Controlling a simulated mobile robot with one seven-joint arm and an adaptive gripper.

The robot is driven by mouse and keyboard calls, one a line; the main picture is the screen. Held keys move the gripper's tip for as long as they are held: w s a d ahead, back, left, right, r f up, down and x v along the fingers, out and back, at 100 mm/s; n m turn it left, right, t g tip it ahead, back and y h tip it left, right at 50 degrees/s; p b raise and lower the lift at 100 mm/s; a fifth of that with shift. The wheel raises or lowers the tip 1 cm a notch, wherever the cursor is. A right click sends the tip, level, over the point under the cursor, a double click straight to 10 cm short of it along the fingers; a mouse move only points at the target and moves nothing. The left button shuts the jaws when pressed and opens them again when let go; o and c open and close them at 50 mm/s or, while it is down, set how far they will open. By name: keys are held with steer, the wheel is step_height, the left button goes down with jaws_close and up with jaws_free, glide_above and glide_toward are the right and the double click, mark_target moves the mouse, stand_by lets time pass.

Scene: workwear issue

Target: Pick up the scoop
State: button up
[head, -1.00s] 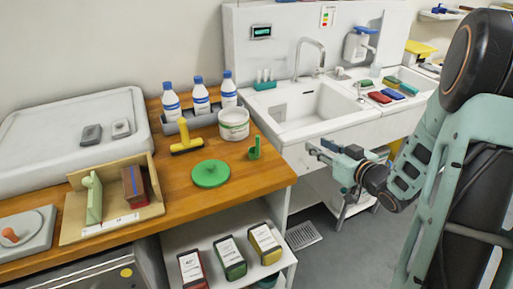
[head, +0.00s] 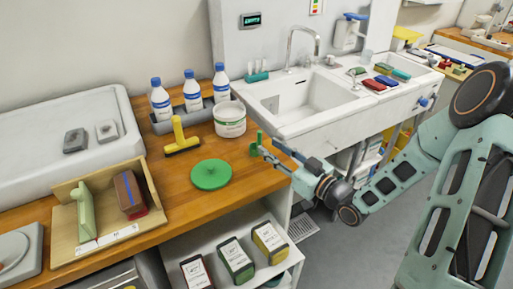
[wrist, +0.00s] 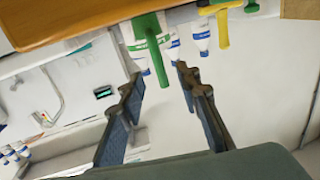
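The small green piece (head: 255,145), which I take for the scoop, stands at the right end of the wooden counter. In the wrist view the green scoop (wrist: 148,35) shows a broad part and a narrow handle, and the handle appears between the fingers. My gripper (head: 271,151) is beside the scoop at the counter's right edge, its fingers pointing toward it. In the wrist view my gripper (wrist: 158,82) is open, with a clear gap between the fingers. I cannot tell whether either finger touches the scoop.
A white tub (head: 229,127), a yellow-handled tool (head: 181,148) and a green disc (head: 210,174) stand near the scoop on the wooden counter (head: 185,205). Bottles (head: 192,92) stand behind. The sink (head: 300,105) lies to the right, and boxes (head: 234,262) sit on the shelf below.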

mark_target(259, 139)
steer(key=shift+p+x, duration=0.45)
steer(key=shift+x, duration=2.6)
steer(key=shift+r, duration=0.2)
jaws_close()
